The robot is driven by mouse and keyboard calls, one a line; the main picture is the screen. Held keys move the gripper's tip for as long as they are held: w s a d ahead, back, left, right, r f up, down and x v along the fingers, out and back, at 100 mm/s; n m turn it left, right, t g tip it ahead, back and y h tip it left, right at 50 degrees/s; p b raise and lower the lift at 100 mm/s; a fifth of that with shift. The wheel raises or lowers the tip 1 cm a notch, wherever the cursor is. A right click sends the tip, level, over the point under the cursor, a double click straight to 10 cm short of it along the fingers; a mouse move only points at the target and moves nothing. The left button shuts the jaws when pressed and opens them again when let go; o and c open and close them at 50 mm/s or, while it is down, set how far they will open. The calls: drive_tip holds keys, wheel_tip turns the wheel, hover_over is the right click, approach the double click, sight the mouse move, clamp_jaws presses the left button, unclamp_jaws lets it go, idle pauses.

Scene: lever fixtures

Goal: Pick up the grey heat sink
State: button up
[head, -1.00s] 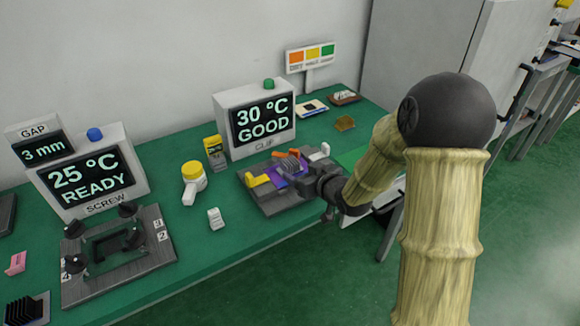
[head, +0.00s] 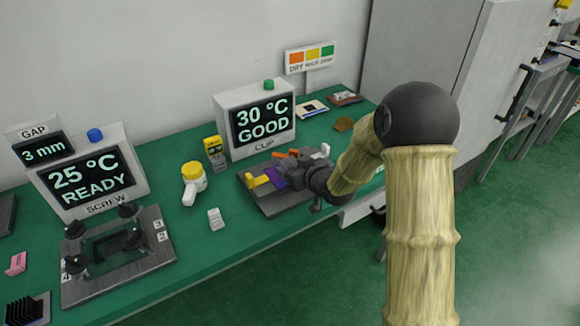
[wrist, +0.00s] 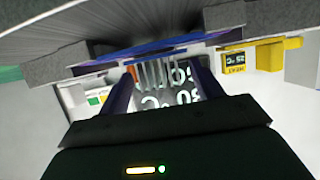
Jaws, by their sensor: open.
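The grey heat sink shows as pale upright fins (wrist: 153,75) between my gripper's two dark fingers (wrist: 165,68) in the wrist view. The jaws are open, with a finger on each side of the fins. Whether either finger touches them I cannot tell. In the head view my gripper (head: 290,174) is over the clip fixture (head: 278,206), in front of the GOOD display. It hides the heat sink there.
The clip fixture has yellow (head: 256,181), orange (head: 286,153) and white (head: 323,150) levers close to my gripper. The display box (head: 222,125) stands behind it.

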sight(293, 166)
idle(0.3)
drive_tip(key=c, duration=1.1)
wheel_tip(293, 166, up, 10)
drive_tip(key=shift+r+p, duration=0.1)
drive_tip(key=shift+p, duration=0.75)
